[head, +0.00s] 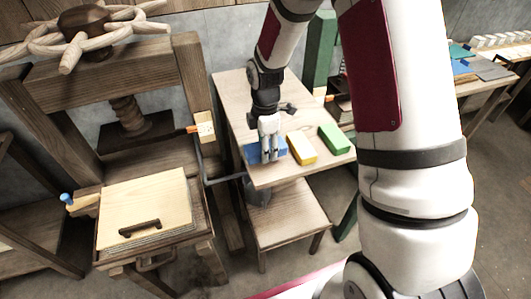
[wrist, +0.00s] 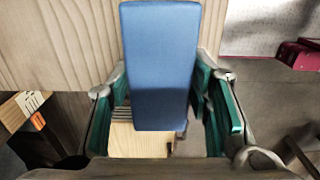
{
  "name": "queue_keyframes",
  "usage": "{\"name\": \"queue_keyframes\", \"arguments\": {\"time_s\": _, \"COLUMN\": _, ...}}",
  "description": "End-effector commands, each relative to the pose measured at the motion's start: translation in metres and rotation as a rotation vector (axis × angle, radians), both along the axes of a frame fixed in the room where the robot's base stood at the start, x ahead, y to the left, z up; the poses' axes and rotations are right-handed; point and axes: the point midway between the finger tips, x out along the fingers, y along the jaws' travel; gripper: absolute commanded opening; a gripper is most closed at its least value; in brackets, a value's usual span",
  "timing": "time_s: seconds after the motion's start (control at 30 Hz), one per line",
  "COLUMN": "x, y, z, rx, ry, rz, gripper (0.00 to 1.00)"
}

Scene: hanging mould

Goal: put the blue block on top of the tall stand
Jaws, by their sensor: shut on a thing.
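The blue block (head: 252,155) is at the left front edge of a light wooden table top (head: 236,100). My gripper (head: 269,153) points down and is shut on the block. In the wrist view the blue block (wrist: 160,65) fills the space between the two green-padded fingers (wrist: 165,115). I cannot tell whether the block still touches the table. I cannot tell for sure which piece is the tall stand; a low wooden stand (head: 290,215) is in front of and below the table top.
A yellow block (head: 301,147) and a green block (head: 334,138) lie just right of my gripper. A wooden press (head: 120,80) with a light board (head: 145,215) stands left. A bent dark bar (head: 222,180) runs close to the table's left edge.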

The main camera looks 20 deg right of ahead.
Motion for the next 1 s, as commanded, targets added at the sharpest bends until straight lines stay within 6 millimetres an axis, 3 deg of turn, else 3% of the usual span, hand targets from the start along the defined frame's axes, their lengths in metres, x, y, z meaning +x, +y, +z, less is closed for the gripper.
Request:
{"name": "queue_keyframes", "arguments": {"time_s": 0.03, "x": 0.007, "y": -0.002, "z": 0.0, "rx": 0.0, "ry": -0.003, "rz": -0.002, "gripper": 0.14}}
{"name": "queue_keyframes", "arguments": {"time_s": 0.3, "x": 0.004, "y": -0.001, "z": -0.033, "rx": 0.0, "ry": 0.0, "rz": -0.001, "gripper": 0.14}}
{"name": "queue_keyframes", "arguments": {"time_s": 0.73, "x": 0.005, "y": -0.002, "z": -0.039, "rx": 0.0, "ry": -0.001, "rz": -0.002, "gripper": 0.14}}
{"name": "queue_keyframes", "arguments": {"time_s": 0.77, "x": 0.005, "y": -0.002, "z": -0.039, "rx": 0.0, "ry": -0.002, "rz": -0.002, "gripper": 0.52}}
{"name": "queue_keyframes", "arguments": {"time_s": 0.8, "x": 0.005, "y": -0.001, "z": -0.038, "rx": 0.0, "ry": -0.002, "rz": -0.002, "gripper": 0.61}}
{"name": "queue_keyframes", "arguments": {"time_s": 0.83, "x": 0.005, "y": -0.001, "z": -0.038, "rx": 0.0, "ry": -0.002, "rz": -0.002, "gripper": 0.65}}
{"name": "queue_keyframes", "arguments": {"time_s": 1.0, "x": 0.005, "y": -0.001, "z": -0.038, "rx": 0.0, "ry": -0.002, "rz": -0.002, "gripper": 0.65}}
